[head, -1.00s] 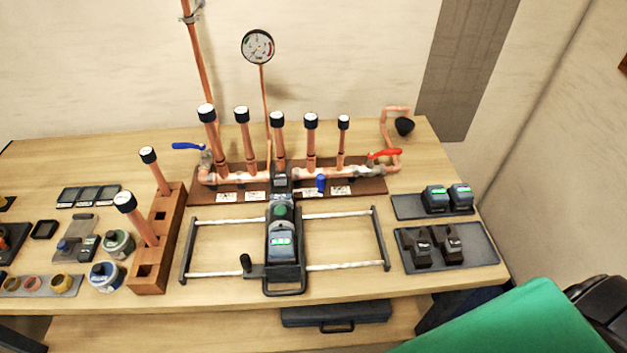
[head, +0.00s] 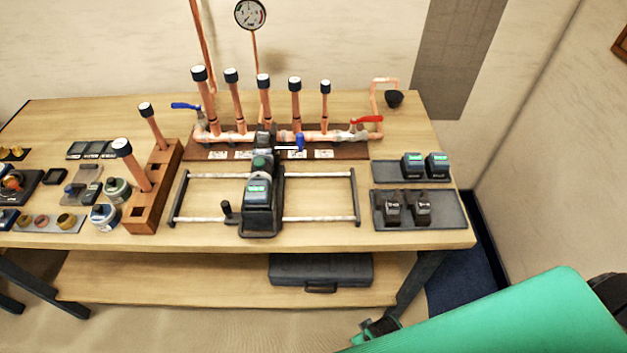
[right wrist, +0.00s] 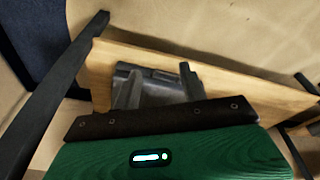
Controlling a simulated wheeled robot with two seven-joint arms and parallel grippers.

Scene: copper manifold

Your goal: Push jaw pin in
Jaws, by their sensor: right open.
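The press tool (head: 259,205), dark with a lit green display, sits on the sliding rail frame (head: 320,219) in mid-table. Its jaw end (head: 264,139) points at the copper manifold (head: 318,136). A small silver rod (head: 286,148) sticks out sideways just right of the jaw end, close to a blue part (head: 299,141); I cannot tell whether they join. My right gripper (head: 377,328) is low at the front, below the tabletop and far from the tool. It is open, with its fingers hardly visible. My left gripper is out of view.
A tray (head: 453,222) holds two dark jaw pieces, with two batteries (head: 413,166) behind. A wooden block (head: 140,215) with capped copper tubes stands left of the tool. A dark case (head: 320,270) lies on the lower shelf; it also shows in the right wrist view (right wrist: 155,88).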

